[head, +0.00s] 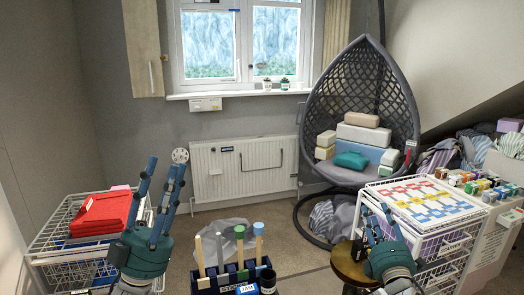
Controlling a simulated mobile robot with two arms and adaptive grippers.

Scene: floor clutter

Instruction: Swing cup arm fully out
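I cannot make out a cup arm for certain. A small dark piece with a reddish top (411,149) is at the right rim of the grey hanging egg chair (329,97); it is too small to identify. My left gripper (165,166) is raised at the left, fingers up and apart, with nothing visible between them. A pale round disc (180,155) shows at its right fingertip; I cannot tell whether they touch. My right gripper (380,210) is low at the right, fingers apart and empty, in front of the white wire trolley (447,232), well below the chair seat.
A wire trolley (60,256) with red items (103,213) stands at the left. A dark blue holder (232,276) with upright sticks is front centre. A round wooden stool (350,266) is beside my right gripper. Cushions fill the chair. Carpet (285,245) shows between holder and chair.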

